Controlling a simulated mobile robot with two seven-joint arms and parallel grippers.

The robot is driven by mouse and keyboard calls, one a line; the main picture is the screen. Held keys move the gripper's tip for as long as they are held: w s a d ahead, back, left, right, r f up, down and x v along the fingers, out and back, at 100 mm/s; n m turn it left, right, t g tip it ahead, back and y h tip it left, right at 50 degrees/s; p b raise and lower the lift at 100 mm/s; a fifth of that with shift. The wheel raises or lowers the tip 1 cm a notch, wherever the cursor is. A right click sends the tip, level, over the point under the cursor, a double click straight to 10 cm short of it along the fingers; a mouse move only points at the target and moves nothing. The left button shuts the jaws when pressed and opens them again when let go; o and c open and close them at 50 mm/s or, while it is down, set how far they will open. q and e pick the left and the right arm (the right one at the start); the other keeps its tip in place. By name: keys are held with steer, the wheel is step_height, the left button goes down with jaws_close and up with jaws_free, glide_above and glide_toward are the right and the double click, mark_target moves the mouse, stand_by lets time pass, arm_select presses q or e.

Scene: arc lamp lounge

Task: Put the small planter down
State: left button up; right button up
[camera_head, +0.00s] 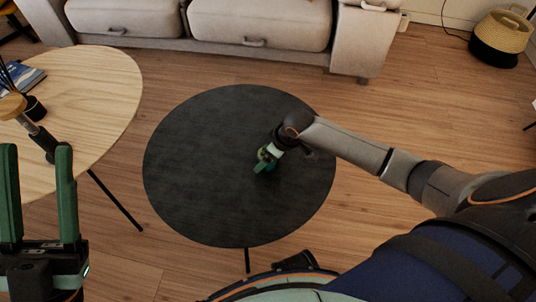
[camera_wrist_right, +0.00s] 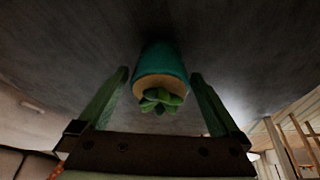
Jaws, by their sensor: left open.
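The small planter (camera_wrist_right: 162,62) is a teal pot with a green succulent. In the right wrist view it is between the two fingers of my right gripper (camera_wrist_right: 160,76), with a narrow gap on each side. It appears to stand on the dark round table (camera_head: 200,150). In the head view my right gripper (camera_head: 267,160) is low over the right half of that table and mostly hides the planter. My left gripper (camera_head: 38,152) is open and empty at the lower left, its green fingers pointing up, away from the dark table.
A light wooden table (camera_head: 100,85) stands at the left, holding a blue book (camera_head: 22,78) and a dark item with a wooden top (camera_head: 12,107). A pale sofa (camera_head: 255,25) is behind. A two-tone basket (camera_head: 500,38) is at the far right. Most of the dark tabletop is clear.

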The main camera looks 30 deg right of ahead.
steer(key=p+v, duration=0.6)
steer(key=v, duration=0.6)
steer(key=w+a+r+n+t+y, duration=0.2)
steer(key=a+r+t+y, duration=0.55)
steer(key=a+r, duration=0.6)
arm_select(q)
step_height(320, 180, up, 6)
steer(key=m, duration=0.1)
steer(key=shift+a, duration=0.25)
arm_select(e)
steer(key=s+r+n+t+y, duration=0.1)
steer(key=s+r+t+y, duration=0.1)
steer(key=s+r, duration=0.3)
steer(key=s+d+r+n+t+y, duration=0.1)
steer(key=s+r+t, duration=0.4)
steer(key=r, duration=0.5)
steer(key=s+d+r+n+t+y, duration=0.1)
steer(key=s+r+n+t+y, duration=0.1)
steer(key=s+r, duration=0.3)
step_height(320, 180, up, 4)
steer(key=shift+f+n+t+y, duration=0.15)
steer(key=shift+n+t+y, duration=0.25)
steer(key=shift+t, duration=0.45)
arm_select(q)
steer(key=shift+s+f, duration=0.1)
steer(key=shift+f, duration=0.05)
